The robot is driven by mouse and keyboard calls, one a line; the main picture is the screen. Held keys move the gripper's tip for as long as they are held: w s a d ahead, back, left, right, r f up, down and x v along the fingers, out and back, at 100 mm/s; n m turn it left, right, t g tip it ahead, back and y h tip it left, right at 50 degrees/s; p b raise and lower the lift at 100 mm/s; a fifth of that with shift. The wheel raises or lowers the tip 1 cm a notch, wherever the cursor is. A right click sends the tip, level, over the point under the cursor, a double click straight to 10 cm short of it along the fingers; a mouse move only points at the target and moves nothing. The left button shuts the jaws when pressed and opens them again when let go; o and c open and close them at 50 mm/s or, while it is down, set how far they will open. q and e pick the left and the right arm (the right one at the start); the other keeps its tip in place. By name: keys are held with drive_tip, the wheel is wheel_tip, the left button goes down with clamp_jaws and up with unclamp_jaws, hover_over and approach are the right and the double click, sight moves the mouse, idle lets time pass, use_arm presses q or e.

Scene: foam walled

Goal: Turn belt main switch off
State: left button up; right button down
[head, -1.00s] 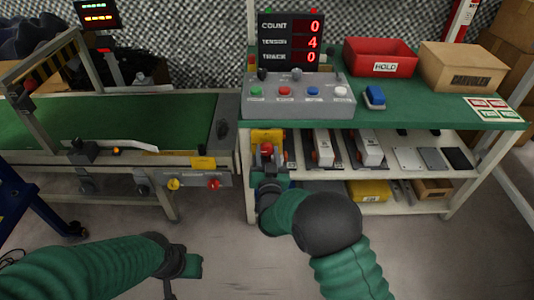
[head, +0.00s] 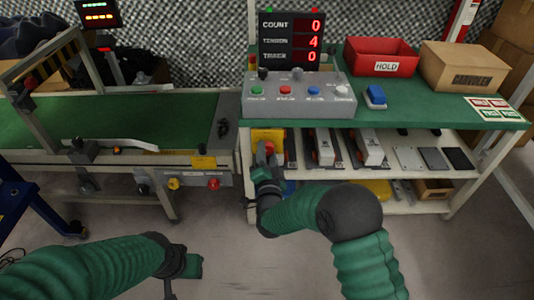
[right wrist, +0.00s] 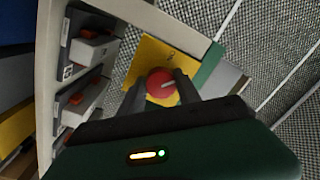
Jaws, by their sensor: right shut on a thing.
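The main switch is a red round knob (right wrist: 160,82) on a yellow plate (right wrist: 147,57), seen in the right wrist view. In the head view the yellow plate (head: 266,134) is on the left end of the green-topped bench, and the knob is mostly hidden by my gripper. My right gripper (right wrist: 160,90) is shut on the red knob, one finger on each side of it. In the head view it (head: 266,156) reaches up to the plate from below. My left gripper (head: 190,265) is low in the head view, away from everything; its fingers do not show clearly.
The conveyor belt (head: 150,118) is to the left, with a red button (head: 213,184) and a yellow one on its frame. The bench top carries a grey button box (head: 300,98), red HOLD bin (head: 380,57) and cardboard box (head: 475,65). Shelves below hold several items.

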drive_tip(key=m, duration=0.4)
drive_tip(key=shift+d+f+m+h, duration=0.1)
drive_tip(key=shift+f+m+h, duration=0.05)
drive_tip(key=shift+m+h, duration=0.2)
drive_tip(key=m, duration=0.5)
drive_tip(key=shift+s+f+m, duration=0.1)
drive_tip(key=shift+m, duration=0.25)
drive_tip(key=c, duration=1.1)
unclamp_jaws()
drive_tip(key=shift+o, duration=1.2)
drive_tip(key=shift+r, duration=0.2)
